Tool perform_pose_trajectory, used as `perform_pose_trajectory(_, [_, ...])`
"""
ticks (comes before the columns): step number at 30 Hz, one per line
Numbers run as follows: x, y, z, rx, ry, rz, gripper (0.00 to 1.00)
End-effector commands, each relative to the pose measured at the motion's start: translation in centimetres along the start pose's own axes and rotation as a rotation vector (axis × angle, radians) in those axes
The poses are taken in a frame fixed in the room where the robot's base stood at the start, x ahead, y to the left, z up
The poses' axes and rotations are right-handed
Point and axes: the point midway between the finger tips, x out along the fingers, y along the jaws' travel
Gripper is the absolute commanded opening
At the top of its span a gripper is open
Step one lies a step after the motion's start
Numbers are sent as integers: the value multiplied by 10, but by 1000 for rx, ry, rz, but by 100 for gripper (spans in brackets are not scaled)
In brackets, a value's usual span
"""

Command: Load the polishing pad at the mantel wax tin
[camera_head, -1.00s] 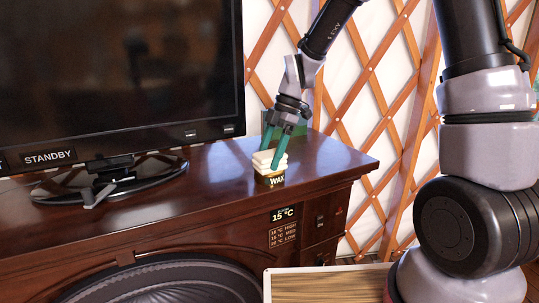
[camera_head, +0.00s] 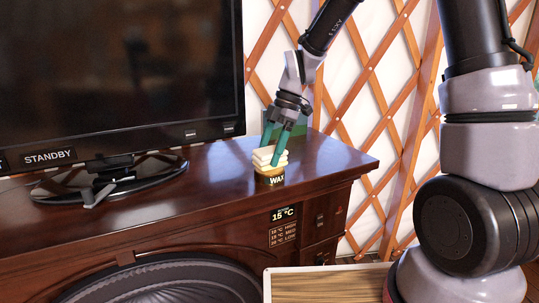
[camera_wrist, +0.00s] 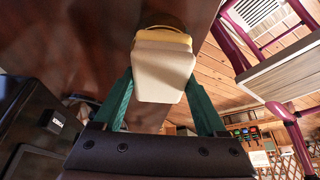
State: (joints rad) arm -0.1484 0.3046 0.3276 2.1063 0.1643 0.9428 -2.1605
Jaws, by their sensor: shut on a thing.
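The polishing pad (camera_head: 267,157) is a cream block, held over the mantel wax tin near the right end of the dark wood mantel. The wax tin (camera_head: 272,180) is small and dark with a "WAX" label and a yellowish top. My gripper (camera_head: 272,150), with green fingers, reaches down from above and is shut on the pad. In the wrist view the pad (camera_wrist: 163,68) sits between the green fingers, with the yellow edge of the tin (camera_wrist: 165,20) just beyond it. I cannot tell whether pad and tin touch.
A large black screen (camera_head: 115,65) marked "STANDBY" stands on the mantel (camera_head: 185,205) to the left. The mantel top right of the tin is clear. A wood-topped surface with a pale rim (camera_head: 325,285) lies in front, and a lattice wall (camera_head: 375,80) stands behind.

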Motion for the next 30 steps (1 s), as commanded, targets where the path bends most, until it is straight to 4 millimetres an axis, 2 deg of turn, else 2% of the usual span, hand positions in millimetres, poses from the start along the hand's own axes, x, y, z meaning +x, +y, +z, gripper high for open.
perform_pose_trajectory(19, [-49, 1, -20, -1, 0, 3, 30])
perform_pose_trajectory(30, [-56, 0, -24, 0, 0, 1, 30])
